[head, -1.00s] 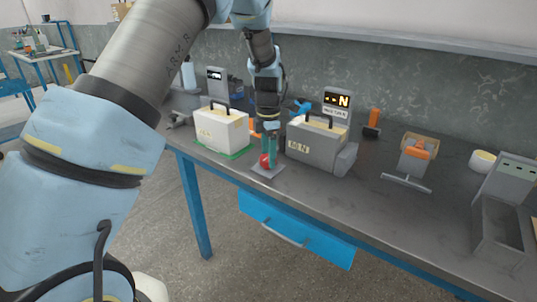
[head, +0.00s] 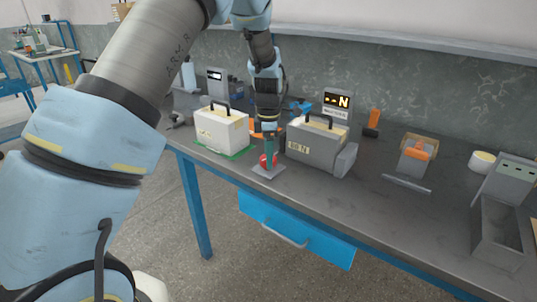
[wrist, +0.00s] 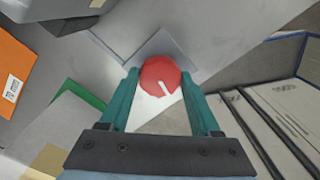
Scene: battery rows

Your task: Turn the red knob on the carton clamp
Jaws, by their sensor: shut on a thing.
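The red knob (head: 268,162) sits on a small grey plate (head: 268,172) at the front edge of the bench. My gripper (head: 269,151) points down over it, with its teal fingers shut on the knob. In the wrist view the red knob (wrist: 160,76) lies between the two fingertips of my gripper (wrist: 160,78), one on each side. Its white line points down and slightly right. An orange and grey device with a carton (head: 416,152) stands further right; I cannot tell whether it is the carton clamp.
A white box (head: 220,130) on a green mat stands left of my gripper. A grey box (head: 314,148) with a handle stands close on the right, before a lit display (head: 337,102). A grey bar (head: 407,184) lies further right.

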